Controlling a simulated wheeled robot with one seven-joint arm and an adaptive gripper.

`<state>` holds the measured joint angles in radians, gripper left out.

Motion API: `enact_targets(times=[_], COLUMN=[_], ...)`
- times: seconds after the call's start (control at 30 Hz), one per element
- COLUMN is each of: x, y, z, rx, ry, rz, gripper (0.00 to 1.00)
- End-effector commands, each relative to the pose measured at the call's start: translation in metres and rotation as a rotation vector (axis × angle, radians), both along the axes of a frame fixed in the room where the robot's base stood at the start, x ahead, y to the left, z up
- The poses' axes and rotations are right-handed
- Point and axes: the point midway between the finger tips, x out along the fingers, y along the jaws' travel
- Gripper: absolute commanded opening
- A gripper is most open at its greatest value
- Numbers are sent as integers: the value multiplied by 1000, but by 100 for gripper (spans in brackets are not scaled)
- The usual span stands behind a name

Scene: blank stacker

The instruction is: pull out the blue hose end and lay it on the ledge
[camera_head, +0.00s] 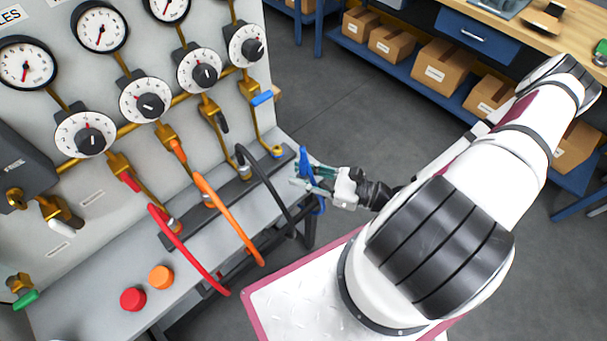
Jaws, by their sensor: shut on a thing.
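My gripper (308,178) is shut on the blue hose end (304,160), at the right end of the ledge. The blue hose (320,206) shows below the fingers and drops past the ledge's edge. The held end looks apart from the brass fitting (278,151) at the right of the panel, but the fingers hide part of it. The grey ledge (90,280) runs along the foot of the panel.
A red hose (180,245), an orange hose (225,215) and a black hose (270,180) arch over the ledge. Red (132,299) and orange (161,277) buttons stand at its front left. A shelf with cardboard boxes (442,66) is behind.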

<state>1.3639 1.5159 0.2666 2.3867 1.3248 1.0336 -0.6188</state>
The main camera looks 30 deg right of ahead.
Motion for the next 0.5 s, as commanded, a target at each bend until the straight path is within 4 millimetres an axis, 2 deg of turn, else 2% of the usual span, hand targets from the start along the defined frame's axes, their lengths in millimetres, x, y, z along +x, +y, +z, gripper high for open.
enact_targets(times=[0.5], x=[-1], y=[0], z=[25], rx=[1], ry=[-1], rz=[1], gripper=[0])
